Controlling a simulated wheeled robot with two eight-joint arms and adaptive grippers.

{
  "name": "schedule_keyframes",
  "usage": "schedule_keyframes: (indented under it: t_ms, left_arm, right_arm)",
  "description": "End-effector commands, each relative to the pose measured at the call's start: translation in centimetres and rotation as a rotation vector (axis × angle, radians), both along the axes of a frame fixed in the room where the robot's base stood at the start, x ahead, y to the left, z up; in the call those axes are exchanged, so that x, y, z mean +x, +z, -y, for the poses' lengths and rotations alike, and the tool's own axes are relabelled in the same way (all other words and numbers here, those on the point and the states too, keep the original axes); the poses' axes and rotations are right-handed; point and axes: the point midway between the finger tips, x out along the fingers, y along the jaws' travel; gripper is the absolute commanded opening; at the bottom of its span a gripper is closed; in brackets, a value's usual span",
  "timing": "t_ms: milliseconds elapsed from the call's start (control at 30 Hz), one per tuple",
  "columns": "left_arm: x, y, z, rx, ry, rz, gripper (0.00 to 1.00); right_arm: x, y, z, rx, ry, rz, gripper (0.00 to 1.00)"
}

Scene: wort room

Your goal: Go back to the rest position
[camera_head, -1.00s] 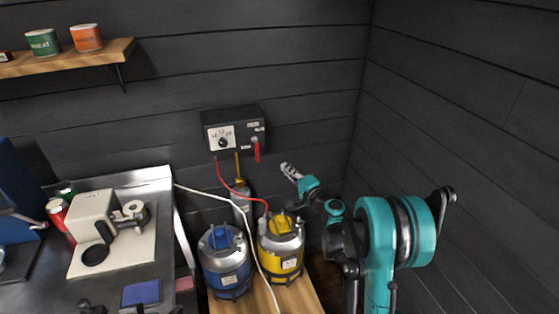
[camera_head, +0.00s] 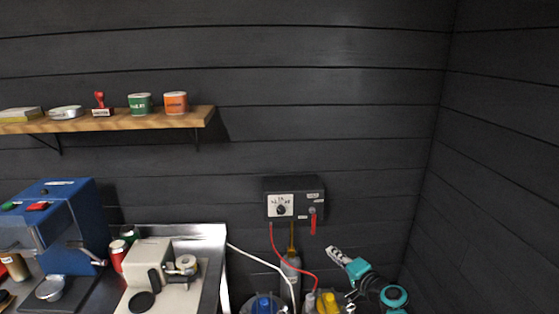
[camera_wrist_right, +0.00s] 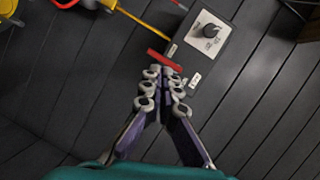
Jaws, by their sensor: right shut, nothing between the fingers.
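My right gripper (camera_head: 336,254) is at the lower right of the head view, in front of the dark wall and right of the wall control box (camera_head: 294,198). In the right wrist view the gripper (camera_wrist_right: 165,78) has its fingers together with nothing between them. The control box (camera_wrist_right: 210,42) and its red lever (camera_wrist_right: 164,60) show beyond the fingertips there. I cannot tell from that view how far the fingertips are from the lever. My left gripper is not in view.
A wooden shelf (camera_head: 196,117) holds a green tin (camera_head: 139,104) and an orange tin (camera_head: 175,103). Below are a blue machine (camera_head: 65,215), a beige device (camera_head: 148,252) and a gas cylinder (camera_head: 290,270). Blue-topped (camera_head: 263,304) and yellow-topped (camera_head: 328,302) vessels are cut off. The right wall is bare.

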Motion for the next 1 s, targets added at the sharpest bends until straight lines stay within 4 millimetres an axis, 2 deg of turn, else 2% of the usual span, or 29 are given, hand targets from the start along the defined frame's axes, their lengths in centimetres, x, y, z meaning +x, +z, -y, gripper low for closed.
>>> schedule_keyframes:
  t_ms: [33, 100, 167, 300, 467, 600, 700, 800, 900, 1000]
  left_arm:
    - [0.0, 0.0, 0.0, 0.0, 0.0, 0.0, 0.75]
    - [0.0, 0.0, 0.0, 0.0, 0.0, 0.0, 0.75]
    - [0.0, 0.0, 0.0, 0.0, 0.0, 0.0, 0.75]
    - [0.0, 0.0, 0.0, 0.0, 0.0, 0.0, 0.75]
    - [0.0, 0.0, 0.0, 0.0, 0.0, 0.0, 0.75]
    - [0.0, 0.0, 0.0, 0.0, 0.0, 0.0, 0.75]
    - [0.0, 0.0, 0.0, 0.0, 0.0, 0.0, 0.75]
    - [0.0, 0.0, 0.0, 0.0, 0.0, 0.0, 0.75]
    - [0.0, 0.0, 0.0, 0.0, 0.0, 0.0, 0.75]
    - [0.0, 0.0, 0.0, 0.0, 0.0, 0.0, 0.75]
  right_arm:
    - [-1.9, 0.7, -1.5, -0.071, 0.035, -0.025, 0.0]
    - [-4.6, 1.1, -3.2, -0.178, 0.083, -0.063, 0.0]
    - [-7.0, 1.1, -4.3, -0.27, 0.121, -0.096, 0.0]
    - [-13.2, 0.5, -5.9, -0.488, 0.206, -0.175, 0.0]
    - [-20.7, -1.1, -5.8, -0.737, 0.287, -0.266, 0.0]
    - [-26.6, -2.9, -4.4, -0.941, 0.338, -0.341, 0.0]
    - [-29.7, -3.9, -3.1, -1.054, 0.359, -0.382, 0.0]
    - [-31.6, -4.6, -2.1, -1.13, 0.369, -0.41, 0.0]
    - [-32.5, -4.9, -1.5, -1.168, 0.373, -0.425, 0.0]
    - [-32.6, -5.0, -1.4, -1.174, 0.374, -0.427, 0.0]
